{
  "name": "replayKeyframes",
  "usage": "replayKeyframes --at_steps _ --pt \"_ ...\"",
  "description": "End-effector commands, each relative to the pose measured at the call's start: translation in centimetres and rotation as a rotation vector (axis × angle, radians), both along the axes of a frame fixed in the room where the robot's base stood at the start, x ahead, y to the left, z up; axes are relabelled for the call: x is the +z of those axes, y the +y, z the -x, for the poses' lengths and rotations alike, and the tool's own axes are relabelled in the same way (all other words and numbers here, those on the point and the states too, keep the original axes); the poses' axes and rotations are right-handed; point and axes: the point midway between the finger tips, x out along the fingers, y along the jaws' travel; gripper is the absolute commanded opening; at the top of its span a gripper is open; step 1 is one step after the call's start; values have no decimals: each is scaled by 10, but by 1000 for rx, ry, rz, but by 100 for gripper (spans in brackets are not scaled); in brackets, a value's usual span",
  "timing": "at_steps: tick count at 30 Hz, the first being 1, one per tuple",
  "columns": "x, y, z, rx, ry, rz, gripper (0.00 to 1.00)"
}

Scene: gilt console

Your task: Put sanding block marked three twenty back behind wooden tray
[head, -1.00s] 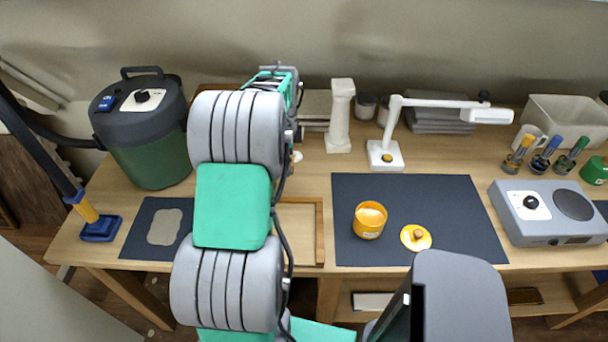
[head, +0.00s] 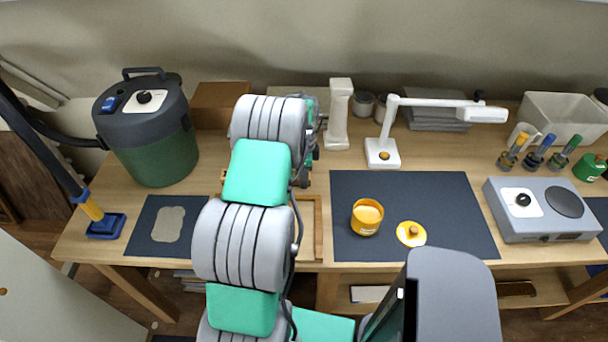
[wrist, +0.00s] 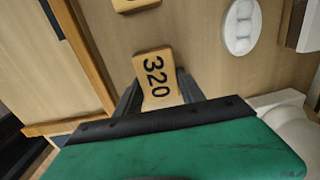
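The sanding block (wrist: 155,77) is a small tan block marked 320, seen in the wrist view. It lies between the two dark fingertips of my gripper (wrist: 159,82), which appear to touch it on both sides. Whether it rests on the table or hangs just above it is unclear. The wooden tray (wrist: 84,48) shows its raised rim left of the block in the wrist view. In the head view, the tray's right rim (head: 319,228) shows beside my arm, which covers most of the tray. My arm also hides the block and my fingertips there.
Another tan block (wrist: 135,3) and a white oval piece (wrist: 241,27) lie nearby in the wrist view. A white pillar (head: 338,115) and a lamp (head: 383,152) stand right of my gripper. A brown box (head: 217,104) and a green vacuum (head: 150,130) stand left.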

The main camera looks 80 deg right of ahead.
Motion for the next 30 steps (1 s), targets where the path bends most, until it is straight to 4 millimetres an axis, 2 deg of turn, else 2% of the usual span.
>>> replayKeyframes --at_steps 1,6,13,17,20,27,30 --pt "-1 1 0 0 0 -2 52" --pt "-1 1 0 0 0 -2 66" --pt "0 1 0 0 0 -2 66" --pt "8 0 0 0 0 2 66" --pt "26 -1 0 0 0 5 66" --pt "88 0 0 0 0 2 66" --pt "108 0 0 0 0 2 66"
